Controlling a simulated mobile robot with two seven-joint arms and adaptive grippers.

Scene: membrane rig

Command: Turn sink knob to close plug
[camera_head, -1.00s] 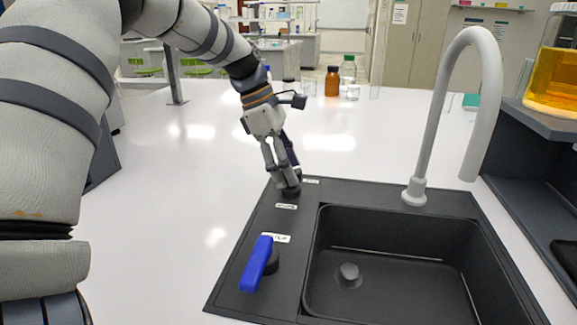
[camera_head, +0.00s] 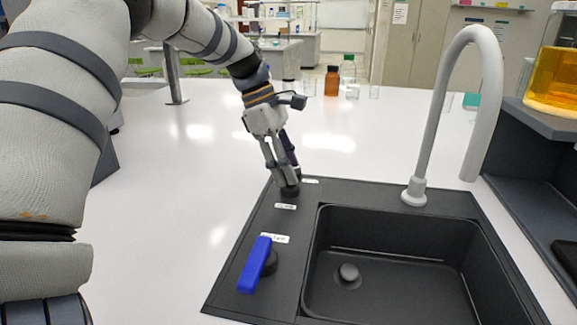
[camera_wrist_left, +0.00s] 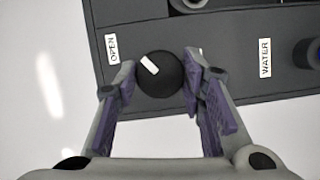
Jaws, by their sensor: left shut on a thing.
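The black round sink knob (camera_wrist_left: 159,75) with a white mark sits on the dark sink panel (camera_wrist_left: 210,40) and lies between the fingers of my left gripper (camera_wrist_left: 153,88). My left gripper (camera_head: 289,190) is shut on the knob, pointing down at the panel's back left corner. In the left wrist view the white mark on the knob is tilted, and an OPEN label (camera_wrist_left: 112,48) is beside the knob. The sink plug (camera_head: 348,272) shows as a round grey piece on the basin floor. The knob is mostly hidden by the fingers in the head view. My right gripper is not in view.
A blue lever (camera_head: 255,265) stands on the panel in front of the knob, near a WATER label (camera_wrist_left: 265,57). The grey tap (camera_head: 415,190) rises behind the basin (camera_head: 400,225). Bottles (camera_head: 332,82) stand at the back. The white counter left of the sink is clear.

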